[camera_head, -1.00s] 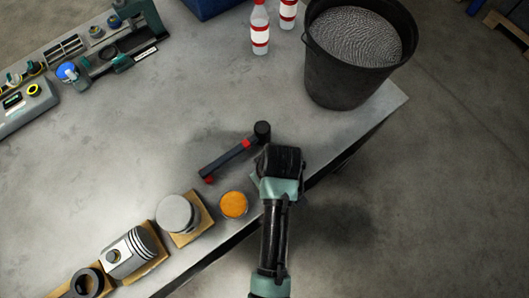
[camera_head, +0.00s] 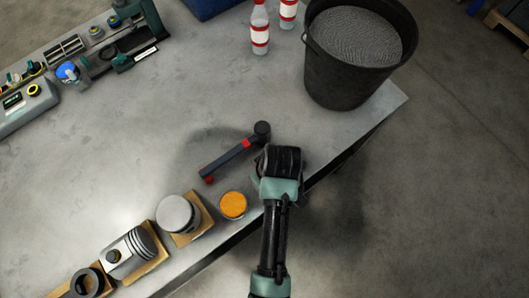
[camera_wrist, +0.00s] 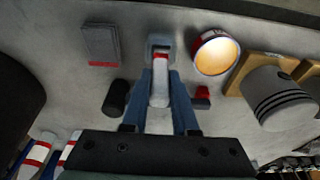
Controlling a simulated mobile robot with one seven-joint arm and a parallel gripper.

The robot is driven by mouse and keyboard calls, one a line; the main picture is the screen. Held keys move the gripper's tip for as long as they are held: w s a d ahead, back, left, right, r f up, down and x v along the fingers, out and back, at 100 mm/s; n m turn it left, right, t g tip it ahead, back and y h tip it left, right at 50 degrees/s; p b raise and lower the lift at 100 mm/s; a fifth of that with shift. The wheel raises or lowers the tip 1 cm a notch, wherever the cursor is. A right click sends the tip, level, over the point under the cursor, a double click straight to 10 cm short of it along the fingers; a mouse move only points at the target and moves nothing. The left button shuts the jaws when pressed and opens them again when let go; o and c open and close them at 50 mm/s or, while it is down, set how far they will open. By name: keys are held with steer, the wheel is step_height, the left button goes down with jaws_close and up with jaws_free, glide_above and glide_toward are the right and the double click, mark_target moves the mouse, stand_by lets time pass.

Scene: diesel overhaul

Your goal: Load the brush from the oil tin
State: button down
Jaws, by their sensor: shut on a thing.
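The oil tin (camera_head: 233,205) is a small round tin with orange liquid, standing near the table's front edge. It also shows in the wrist view (camera_wrist: 215,53), to the right of the fingertips. My gripper (camera_wrist: 160,65) points down over the table edge, to the right of the tin in the head view, where my wrist hides the fingers. Its two blue-grey fingers are shut on a pale, narrow piece with a red band (camera_wrist: 160,88), which looks like the brush handle. The bristles cannot be made out. The held piece is beside the tin, apart from it.
A black and red hammer-like tool (camera_head: 228,160) lies close to my gripper. A piston (camera_head: 130,252) and a grey cylinder (camera_head: 177,214) stand on wooden blocks left of the tin. A dark bucket (camera_head: 350,70) and red-white bottles (camera_head: 260,30) stand behind. The middle of the table is clear.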

steer(key=shift+r, duration=0.1)
steer(key=shift+r+p, duration=3.25)
steer(key=shift+p, duration=0.35)
